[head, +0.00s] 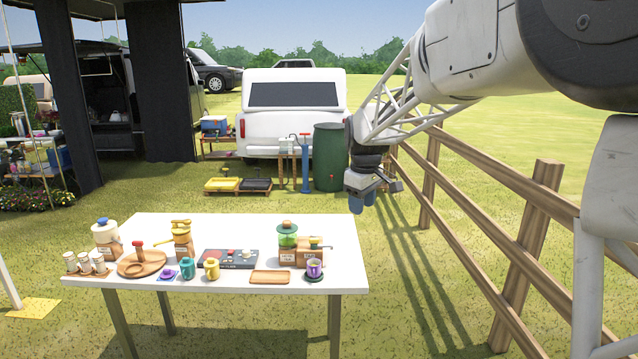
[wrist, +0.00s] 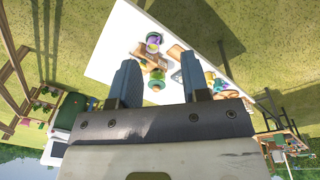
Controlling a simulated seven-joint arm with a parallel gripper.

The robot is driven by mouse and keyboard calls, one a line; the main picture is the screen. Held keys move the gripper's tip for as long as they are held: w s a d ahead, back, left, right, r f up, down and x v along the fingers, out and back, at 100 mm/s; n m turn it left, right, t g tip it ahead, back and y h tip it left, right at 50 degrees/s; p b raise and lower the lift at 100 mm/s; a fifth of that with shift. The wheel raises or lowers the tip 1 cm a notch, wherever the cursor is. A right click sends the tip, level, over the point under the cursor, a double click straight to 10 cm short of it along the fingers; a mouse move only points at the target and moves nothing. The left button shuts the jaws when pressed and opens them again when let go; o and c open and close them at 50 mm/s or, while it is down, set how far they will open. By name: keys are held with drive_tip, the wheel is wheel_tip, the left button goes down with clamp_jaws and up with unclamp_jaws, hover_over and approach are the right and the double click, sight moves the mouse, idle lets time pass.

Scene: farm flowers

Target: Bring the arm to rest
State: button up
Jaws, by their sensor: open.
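My gripper (head: 362,203) hangs in the air just beyond the right edge of the white table (head: 180,226) in the head view, above the tabletop's height. My arm reaches in from the upper right. In the wrist view my gripper (wrist: 162,88) shows two blue fingers spread apart with nothing held between them. The table and its items show beyond the fingers there.
On the table are a green-topped grinder (head: 288,235), a purple cup (head: 314,268) on a dark coaster, a wooden tray (head: 270,277), a black panel (head: 228,259) and a yellow mug (head: 212,270). A wooden fence (head: 520,262) runs along the right. A green barrel (head: 329,157) stands behind.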

drive_tip(key=s+d+r+m, duration=0.1)
drive_tip(key=s+d+m, duration=0.2)
drive_tip(key=s, duration=0.9)
drive_tip(key=s+d+m, duration=0.2)
drive_tip(key=s, duration=1)
drive_tip(key=s+d+f+m, duration=0.1)
drive_tip(key=s+f+m, duration=0.1)
drive_tip(key=s, duration=0.8)
drive_tip(key=s+d+f+m+t, duration=0.1)
drive_tip(key=s+f+m, duration=0.2)
drive_tip(key=s, duration=0.8)
drive_tip(key=shift+d+f, duration=0.3)
drive_tip(key=shift+f, duration=0.9)
